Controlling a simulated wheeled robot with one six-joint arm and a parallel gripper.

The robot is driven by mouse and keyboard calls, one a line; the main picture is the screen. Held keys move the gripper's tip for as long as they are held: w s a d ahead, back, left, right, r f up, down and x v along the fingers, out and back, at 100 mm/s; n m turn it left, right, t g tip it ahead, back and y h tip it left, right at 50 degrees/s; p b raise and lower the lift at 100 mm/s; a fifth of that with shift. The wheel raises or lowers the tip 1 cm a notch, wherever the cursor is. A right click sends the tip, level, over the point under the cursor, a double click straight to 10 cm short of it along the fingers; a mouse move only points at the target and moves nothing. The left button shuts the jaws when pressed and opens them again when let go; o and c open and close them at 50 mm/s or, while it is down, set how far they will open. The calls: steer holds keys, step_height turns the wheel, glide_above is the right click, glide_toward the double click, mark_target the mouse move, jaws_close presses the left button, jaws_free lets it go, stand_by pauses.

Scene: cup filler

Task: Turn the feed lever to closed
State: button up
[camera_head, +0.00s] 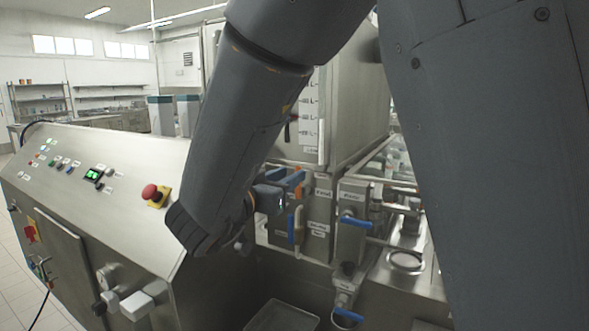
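My gripper (289,187) is at the end of my arm, left of centre, in front of the labelled panel of the filler. It is small and partly covered by my wrist, so I cannot tell whether its fingers are open or touching anything. Just below it a blue lever handle (291,229) hangs upright beside a pale pipe. To its right another blue lever handle (356,221) lies nearly level on a steel valve body. A third blue handle (349,314) is lower down, slanted. The labels are too small to read, so I cannot tell which is the feed lever.
A sloped steel control panel (110,150) with buttons and a red emergency stop (150,192) stands left of my wrist. A steel tank (350,100) rises behind my arm. A tray (283,317) sits low in front. Pipes and fittings crowd the right of the valves.

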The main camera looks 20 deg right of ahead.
mark_target(298, 199)
steer(key=shift+p+x, duration=0.5)
steer(key=shift+x, duration=2.25)
jaws_close()
